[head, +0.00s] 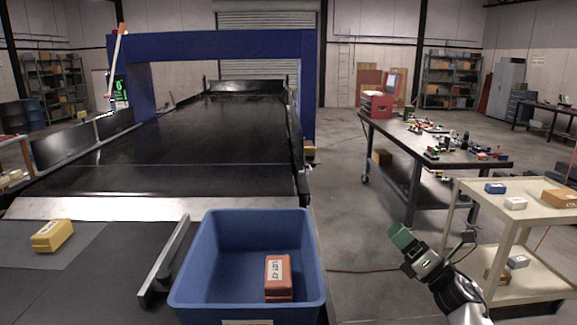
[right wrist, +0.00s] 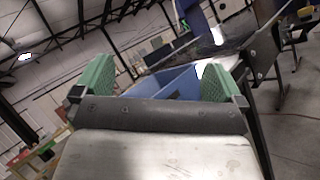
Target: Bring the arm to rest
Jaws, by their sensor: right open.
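My right gripper (head: 402,240) is raised to the right of the blue bin, clear of it, with its green fingertips pointing up and left. In the right wrist view its two green fingers (right wrist: 158,86) stand wide apart with nothing between them. The blue bin shows beyond them, out of reach of the fingers. My left gripper is not in view.
The blue bin (head: 190,275) holds an orange labelled box (head: 278,277). A yellow box (head: 53,236) lies on the grey surface at left. The black conveyor (head: 180,150) runs under a blue arch (head: 220,44). A cream cart (head: 520,205) stands right of my right arm.

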